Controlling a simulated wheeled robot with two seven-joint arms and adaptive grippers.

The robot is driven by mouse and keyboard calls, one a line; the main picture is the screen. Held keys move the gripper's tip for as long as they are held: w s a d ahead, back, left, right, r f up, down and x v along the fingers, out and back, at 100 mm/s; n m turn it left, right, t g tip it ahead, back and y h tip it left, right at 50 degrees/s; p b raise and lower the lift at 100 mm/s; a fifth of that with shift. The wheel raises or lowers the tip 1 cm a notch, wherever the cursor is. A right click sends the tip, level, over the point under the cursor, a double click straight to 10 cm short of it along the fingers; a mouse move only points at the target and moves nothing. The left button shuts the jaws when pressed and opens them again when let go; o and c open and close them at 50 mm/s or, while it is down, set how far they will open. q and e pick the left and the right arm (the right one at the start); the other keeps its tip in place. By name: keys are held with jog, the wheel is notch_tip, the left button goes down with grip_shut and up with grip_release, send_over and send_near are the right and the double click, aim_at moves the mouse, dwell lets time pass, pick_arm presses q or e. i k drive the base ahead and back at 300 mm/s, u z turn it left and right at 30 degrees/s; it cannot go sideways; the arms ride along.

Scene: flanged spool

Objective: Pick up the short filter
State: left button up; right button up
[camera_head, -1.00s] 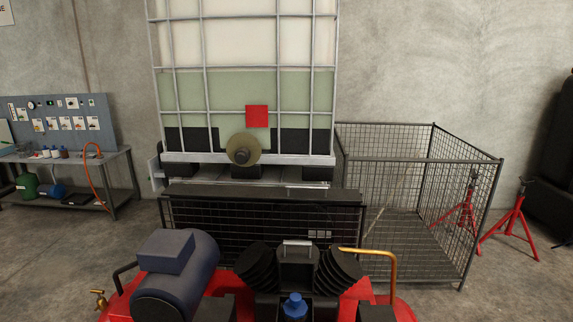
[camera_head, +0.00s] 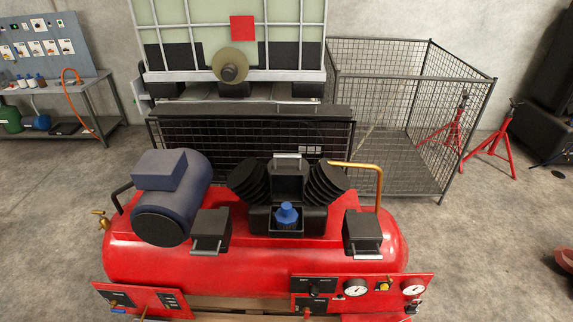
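I cannot tell for sure which part is the short filter. A red compressor (camera_head: 260,268) stands in front of me. On it are a left black box (camera_head: 210,228) and a right black box (camera_head: 362,228), each with a silver handle low on its front. A taller black block (camera_head: 288,180) with a silver handle on top stands between black finned cylinders. A small blue ribbed piece (camera_head: 287,213) sits upright in a black recess in front of that block. Neither of my grippers is in view.
A dark blue motor (camera_head: 170,195) and a brass pipe (camera_head: 378,180) rise from the compressor. Gauge panels (camera_head: 362,287) line its front. Behind are a mesh cage (camera_head: 410,120) and a caged tank (camera_head: 175,30). Red stands (camera_head: 490,150) are at the right, a workbench (camera_head: 100,95) at the left.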

aim_at(285, 220)
jog(key=k, duration=1.2)
jog(key=u, duration=0.7)
jog(key=i, duration=1.35)
jog(key=z, duration=0.45)
